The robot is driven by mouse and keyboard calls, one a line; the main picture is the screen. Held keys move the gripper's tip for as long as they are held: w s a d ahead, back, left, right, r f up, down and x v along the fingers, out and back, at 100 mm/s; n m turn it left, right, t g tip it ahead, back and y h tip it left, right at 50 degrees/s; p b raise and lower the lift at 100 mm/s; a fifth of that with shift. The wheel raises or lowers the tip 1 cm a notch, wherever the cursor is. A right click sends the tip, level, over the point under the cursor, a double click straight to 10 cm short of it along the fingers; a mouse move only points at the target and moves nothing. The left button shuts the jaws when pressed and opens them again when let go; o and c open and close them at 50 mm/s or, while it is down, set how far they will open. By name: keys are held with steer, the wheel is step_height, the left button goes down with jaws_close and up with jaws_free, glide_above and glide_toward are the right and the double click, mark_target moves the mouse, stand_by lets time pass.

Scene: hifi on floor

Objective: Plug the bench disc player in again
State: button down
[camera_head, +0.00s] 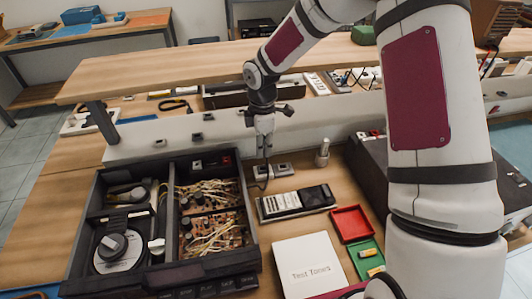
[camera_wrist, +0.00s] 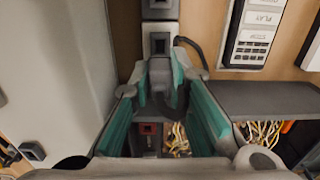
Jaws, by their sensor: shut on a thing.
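The disc player (camera_head: 178,262) is an open dark case on the bench at left, with a disc mechanism and wired boards exposed. My gripper (camera_head: 264,138) points down behind its right rear corner. In the wrist view my gripper (camera_wrist: 160,78) is shut on a dark plug (camera_wrist: 164,92), mostly hidden between the green finger pads. A dark cord (camera_wrist: 195,46) curves away from it to the right. A grey socket strip (camera_head: 280,170) lies below my gripper; in the wrist view its socket (camera_wrist: 159,43) shows just beyond the fingertips. I cannot tell whether the plug touches the strip.
A grey-white upright panel (camera_head: 150,140) with small sockets runs close behind. A remote-like unit (camera_head: 296,202), a white Test Tones sleeve (camera_head: 308,268), a red tray (camera_head: 351,224) and a green tray (camera_head: 367,260) lie to the right. A metal cylinder (camera_head: 322,155) stands near the strip.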

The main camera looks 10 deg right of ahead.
steer(key=shift+f+b, duration=0.9)
steer(key=shift+f, duration=1.4)
steer(key=shift+f+b, duration=0.4)
steer(key=shift+f, duration=0.6)
stand_by(2.0)
steer(key=c, duration=1.4)
jaws_free()
steer(key=shift+c, duration=0.2)
step_height(320, 180, up, 12)
steer(key=shift+f, duration=0.1)
steer(key=shift+r+p, duration=1.25)
steer(key=shift+r, duration=1.4)
